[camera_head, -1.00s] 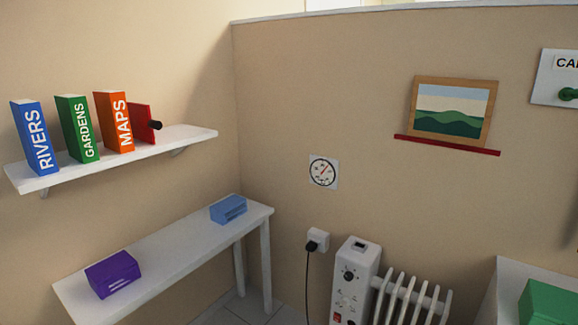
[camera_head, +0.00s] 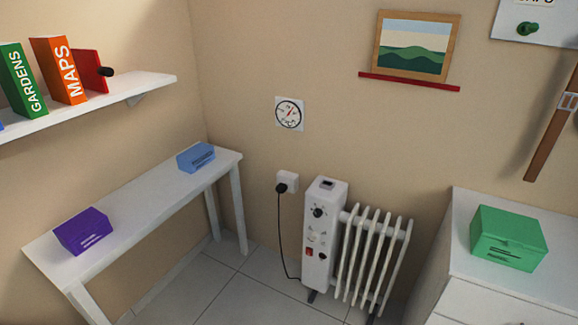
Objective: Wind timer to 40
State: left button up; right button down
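A white oil heater (camera_head: 324,245) with pale ribs stands on the floor against the back wall. Its front panel has a dark round knob (camera_head: 317,212) near the top, a fainter dial (camera_head: 316,236) below it, and a red switch (camera_head: 309,252) lower down. I cannot read any numbers on the panel, and cannot tell which dial is the timer. A round wall gauge (camera_head: 289,113) with a red pointer hangs above the heater. Neither of my grippers is in view.
The heater's black plug sits in a wall socket (camera_head: 288,182). A white bench (camera_head: 140,205) with purple (camera_head: 84,232) and blue (camera_head: 196,158) boxes stands left. A white cabinet (camera_head: 462,262) bearing a green box (camera_head: 508,238) stands right. The tiled floor (camera_head: 240,290) before the heater is clear.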

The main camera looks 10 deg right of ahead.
aim_at(315, 237)
jog(key=i+j+z, duration=0.2)
jog(key=i+j, duration=0.15)
jog(key=i+j+z, duration=0.2)
jog(key=i+j, duration=0.15)
jog(key=j, duration=0.15)
jog(key=i+j+z, duration=0.25)
jog(key=j, duration=0.2)
